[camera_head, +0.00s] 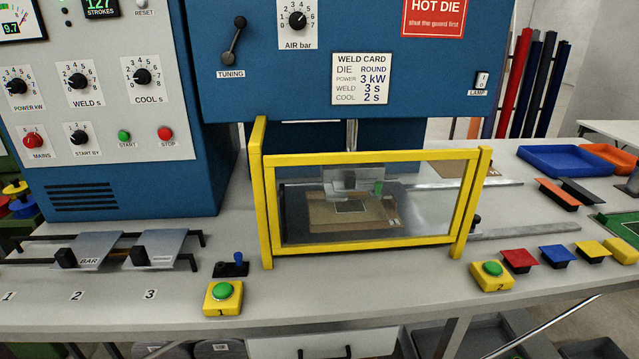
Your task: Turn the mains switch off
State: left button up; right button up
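The mains switch (33,140) is a red rotary knob on a white plate marked MAINS. It sits at the lower left of the white control panel (105,110) on the blue welder cabinet, in the head view. Its pointer is too small to read, so I cannot tell whether it is on or off. Nothing covers it. To its right are the START BY knob (78,137), the green START button (124,136) and the red STOP button (165,134). Neither of my grippers shows in this view.
A yellow-framed clear guard (364,246) stands mid-bench. Green buttons on yellow boxes sit at the front, left (223,296) and right (492,275). Black rails with numbered plates (98,250) lie below the panel. Coloured dies (519,261) and a blue tray (565,160) are at right.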

aim_at(31, 141)
jog(key=u, duration=1.35)
jog(key=i+j+z, duration=0.1)
jog(key=z, duration=0.3)
jog(key=j+z, duration=0.25)
jog(key=z, duration=0.15)
jog(key=j+z, duration=0.25)
jog(key=z, duration=0.15)
jog(key=j+z, duration=0.25)
jog(key=j, duration=0.2)
jog(key=k+j+z, duration=0.2)
jog(key=j, duration=0.3)
jog(key=j+z, duration=0.1)
jog(key=j, duration=0.4)
jog(key=k+j, duration=0.1)
jog(key=j, duration=0.35)
jog(key=z, duration=0.05)
